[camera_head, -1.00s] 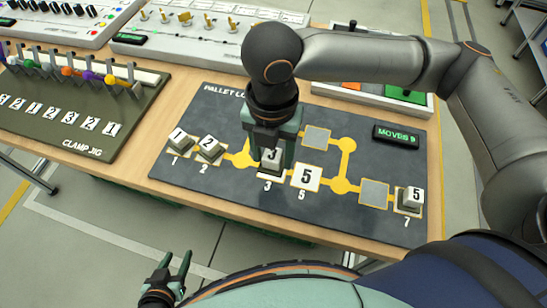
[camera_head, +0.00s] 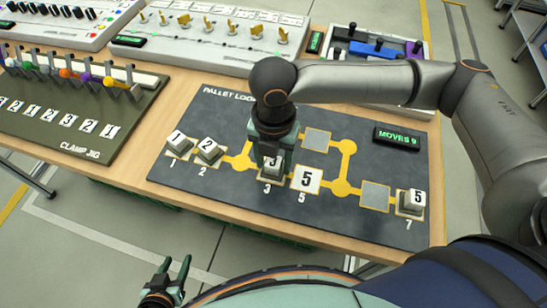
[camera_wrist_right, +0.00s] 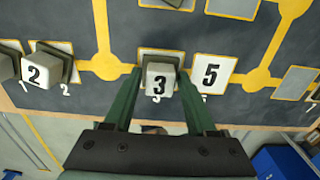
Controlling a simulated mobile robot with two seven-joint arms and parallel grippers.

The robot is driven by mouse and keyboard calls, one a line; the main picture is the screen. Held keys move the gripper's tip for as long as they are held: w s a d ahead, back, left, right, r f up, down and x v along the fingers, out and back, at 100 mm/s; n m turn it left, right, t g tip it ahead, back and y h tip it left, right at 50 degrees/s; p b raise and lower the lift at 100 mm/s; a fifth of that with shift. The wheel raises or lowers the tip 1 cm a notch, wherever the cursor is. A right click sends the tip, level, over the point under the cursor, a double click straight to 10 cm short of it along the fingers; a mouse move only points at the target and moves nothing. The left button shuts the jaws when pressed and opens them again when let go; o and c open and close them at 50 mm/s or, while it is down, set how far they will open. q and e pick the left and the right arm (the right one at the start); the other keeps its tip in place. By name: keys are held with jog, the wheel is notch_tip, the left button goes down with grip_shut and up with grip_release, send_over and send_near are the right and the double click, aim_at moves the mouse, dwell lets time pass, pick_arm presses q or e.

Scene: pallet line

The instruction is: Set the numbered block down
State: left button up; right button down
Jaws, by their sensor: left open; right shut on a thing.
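The block numbered 3 (camera_head: 271,167) is at the pad labelled 3 on the dark pallet board (camera_head: 225,200), left of the flat pad marked 5 (camera_head: 306,179). My right gripper (camera_head: 270,158) comes down over this block and is shut on it. In the right wrist view the block (camera_wrist_right: 159,80) sits between the two green fingers (camera_wrist_right: 157,95), with its pad's edge showing behind it. I cannot tell whether its base touches the pad. My left gripper (camera_head: 175,270) is open and empty, low in front of the table.
Block 1 (camera_head: 177,141), block 2 (camera_head: 208,150) and block 5 (camera_head: 411,200) stand on other pads. Two grey pads (camera_head: 316,140) (camera_head: 375,195) are bare. A MOVES 9 display (camera_head: 398,138) is at the right. The clamp jig (camera_head: 75,120) lies to the left.

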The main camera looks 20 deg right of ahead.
aim_at(273, 161)
jog(key=shift+c, duration=1)
grip_release()
jog(key=shift+r, duration=0.1)
notch_tip(273, 161, up, 12)
jog(key=p, duration=0.1)
